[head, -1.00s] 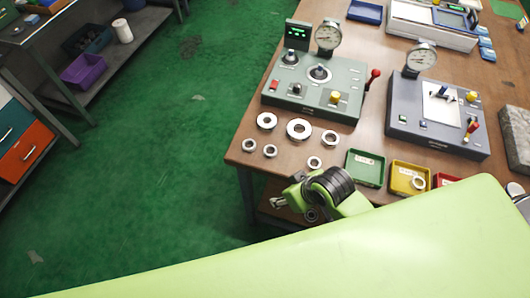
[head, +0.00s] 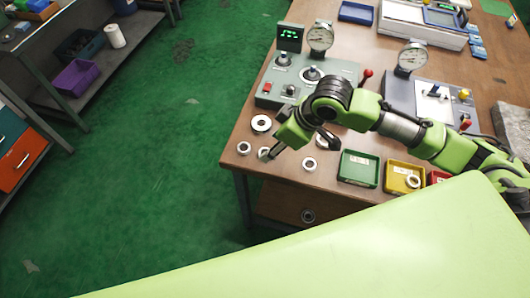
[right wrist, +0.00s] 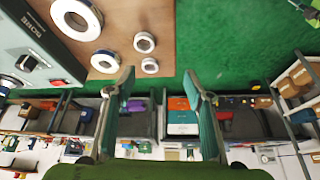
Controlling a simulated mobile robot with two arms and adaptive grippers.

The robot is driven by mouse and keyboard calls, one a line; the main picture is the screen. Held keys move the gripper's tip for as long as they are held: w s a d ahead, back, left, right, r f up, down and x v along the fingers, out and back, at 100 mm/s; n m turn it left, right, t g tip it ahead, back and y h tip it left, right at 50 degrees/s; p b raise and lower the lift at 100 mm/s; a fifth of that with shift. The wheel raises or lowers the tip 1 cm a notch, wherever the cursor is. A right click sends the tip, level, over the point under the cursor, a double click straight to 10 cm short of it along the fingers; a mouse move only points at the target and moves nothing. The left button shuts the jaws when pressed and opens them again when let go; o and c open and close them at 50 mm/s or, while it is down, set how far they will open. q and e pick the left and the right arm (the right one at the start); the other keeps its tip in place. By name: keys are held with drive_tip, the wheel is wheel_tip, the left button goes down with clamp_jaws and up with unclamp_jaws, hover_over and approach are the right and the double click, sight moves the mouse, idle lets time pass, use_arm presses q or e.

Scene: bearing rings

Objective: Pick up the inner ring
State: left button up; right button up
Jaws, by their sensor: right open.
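Small steel rings, which may be inner rings, lie flat near the table's left front corner: one at the left (head: 243,148), one at the right (head: 310,164), and one beside my gripper tip, partly hidden. Larger rings lie behind them, one in clear view (head: 261,123) and one (head: 322,140) partly behind my arm. My right gripper (head: 270,154) points down-left over the small rings, open and empty. In the right wrist view its fingers (right wrist: 162,100) are spread wide. Two small rings (right wrist: 144,42) and two larger ones (right wrist: 76,18) show there above the left finger. My left gripper is not in view.
A green tray (head: 345,178) and a yellow tray (head: 390,183) with a ring in it stand at the table's front. A grey-green gauge fixture (head: 268,98) stands behind the rings. The green floor (head: 150,180) is open to the left.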

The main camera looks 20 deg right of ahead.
drive_tip(key=d+r, duration=0.2)
drive_tip(key=d, duration=0.2)
drive_tip(key=shift+h, duration=0.3)
drive_tip(key=p+x, duration=0.1)
drive_tip(key=x, duration=0.7)
drive_tip(key=shift+w+a, duration=0.2)
drive_tip(key=shift+w, duration=0.05)
drive_tip(key=shift+w+a+f, duration=0.2)
drive_tip(key=shift+f, duration=0.25)
drive_tip(key=shift+p+x, duration=0.7)
drive_tip(key=shift+x, duration=1.45)
drive_tip(key=shift+s, duration=0.1)
drive_tip(key=c, duration=1.2)
